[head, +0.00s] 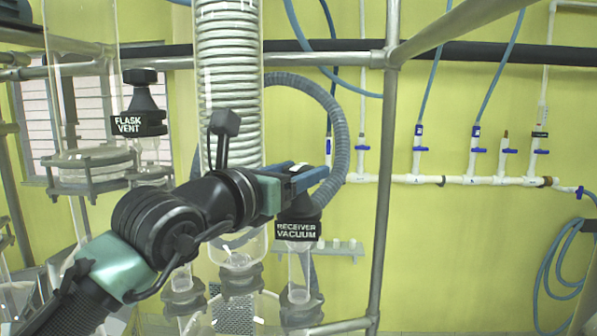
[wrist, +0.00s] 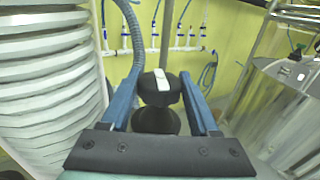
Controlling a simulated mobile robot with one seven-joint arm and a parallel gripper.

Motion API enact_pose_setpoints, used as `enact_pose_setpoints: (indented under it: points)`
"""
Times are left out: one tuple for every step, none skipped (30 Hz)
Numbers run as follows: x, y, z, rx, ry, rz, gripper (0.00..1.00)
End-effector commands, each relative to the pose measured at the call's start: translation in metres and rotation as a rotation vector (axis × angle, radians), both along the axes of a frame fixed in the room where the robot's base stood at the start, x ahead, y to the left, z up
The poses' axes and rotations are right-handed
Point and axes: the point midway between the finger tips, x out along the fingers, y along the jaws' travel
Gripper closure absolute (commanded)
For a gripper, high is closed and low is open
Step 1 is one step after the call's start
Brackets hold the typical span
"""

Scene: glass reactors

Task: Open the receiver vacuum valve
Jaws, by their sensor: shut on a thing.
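The receiver vacuum valve (head: 298,230) is a black valve with a white-lettered RECEIVER VACUUM label, on a glass tube right of the large coil condenser. My gripper (head: 308,178) comes in from the left, and its blue fingers are at the top of this valve. In the wrist view the black knob (wrist: 160,92), with a white bar on top, sits between the two blue fingers of my gripper (wrist: 161,84), which is shut on it. The white bar points roughly away from my wrist. In the head view the fingers hide most of the knob.
The glass coil condenser (head: 229,90) stands close behind my arm. A grey corrugated hose (head: 338,120) curves beside the valve. The flask vent valve (head: 140,122) is at the left. A metal frame post (head: 382,200) stands right of the valve.

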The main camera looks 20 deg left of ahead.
Motion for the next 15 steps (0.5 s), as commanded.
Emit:
enact_pose_setpoints:
  points:
    - [0.0,-0.0004,-0.0002,0.0,0.0,0.001,0.94]
    - [0.0,-0.0005,-0.0003,0.0,0.0,0.003,0.94]
    - [0.0,-0.0008,-0.0005,-0.001,0.0,0.006,0.94]
    - [0.0,-0.0008,-0.0007,-0.001,0.0,0.01,0.94]
    - [0.0,-0.0008,-0.001,0.0,0.0,0.015,0.94]
    - [0.0001,-0.0009,-0.0015,0.0,0.001,0.023,0.94]
    - [0.0001,-0.001,-0.0018,0.0,0.001,0.03,0.94]
    - [0.0001,-0.001,-0.002,0.001,0.0,0.038,0.94]
    - [0.0,-0.0013,-0.0023,0.001,0.0,0.05,0.94]
    - [0.0,-0.0014,-0.0026,0.001,0.0,0.06,0.94]
    - [0.0,-0.0015,-0.0025,0.001,-0.001,0.071,0.94]
    - [0.0001,-0.0015,-0.0028,0.001,-0.001,0.088,0.94]
    - [0.0001,-0.0019,-0.0029,0.001,-0.001,0.101,0.94]
    - [0.0002,-0.0021,-0.0031,0.002,-0.001,0.115,0.94]
    - [0.0002,-0.0022,-0.0033,0.002,-0.001,0.136,0.94]
